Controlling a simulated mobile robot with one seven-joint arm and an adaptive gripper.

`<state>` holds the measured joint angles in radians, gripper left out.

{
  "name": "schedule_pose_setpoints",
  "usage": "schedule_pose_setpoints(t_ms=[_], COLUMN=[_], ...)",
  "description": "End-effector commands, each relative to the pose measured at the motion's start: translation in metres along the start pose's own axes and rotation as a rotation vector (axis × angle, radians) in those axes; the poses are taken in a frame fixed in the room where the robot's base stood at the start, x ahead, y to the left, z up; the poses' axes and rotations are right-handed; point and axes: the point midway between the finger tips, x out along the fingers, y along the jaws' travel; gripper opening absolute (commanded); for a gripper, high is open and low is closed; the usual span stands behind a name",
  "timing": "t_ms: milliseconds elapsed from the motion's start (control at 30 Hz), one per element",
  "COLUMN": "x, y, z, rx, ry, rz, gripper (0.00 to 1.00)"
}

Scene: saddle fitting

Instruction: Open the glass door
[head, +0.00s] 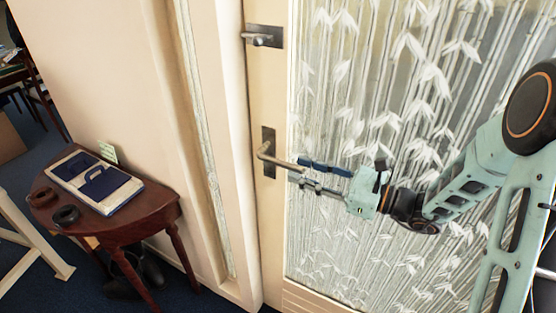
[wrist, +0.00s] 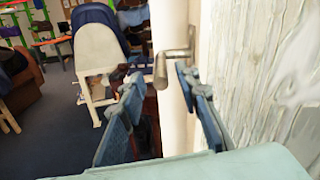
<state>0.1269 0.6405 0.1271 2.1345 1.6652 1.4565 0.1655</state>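The glass door (head: 400,120) is a pale frame around frosted panes patterned with bamboo leaves, and it looks shut in the head view. Its metal lever handle (head: 275,157) sits on a dark plate at the door's left edge and points right, roughly level. My gripper (head: 303,173) is open, with its blue fingertips at the free end of the lever. In the wrist view, the lever (wrist: 175,57) shows beyond and between the spread fingers (wrist: 160,78). I cannot tell whether either finger touches it. Nothing is held.
A second metal latch (head: 264,37) is higher on the door. A small dark red table (head: 150,215) with a blue-and-white case (head: 95,182) and dark rings stands left of the door. A white trestle (head: 30,250) is at far left. Blue carpet shows between them.

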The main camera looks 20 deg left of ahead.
Motion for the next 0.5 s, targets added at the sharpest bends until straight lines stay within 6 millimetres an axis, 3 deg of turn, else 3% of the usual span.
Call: schedule_pose_setpoints(t_ms=[200, 500], x=[0.043, 0.072], y=[0.001, 0.0], z=[0.001, -0.001], rx=[-0.001, -0.002], ry=[0.001, 0.002], rz=[0.004, 0.001], gripper=[0.3, 0.3])
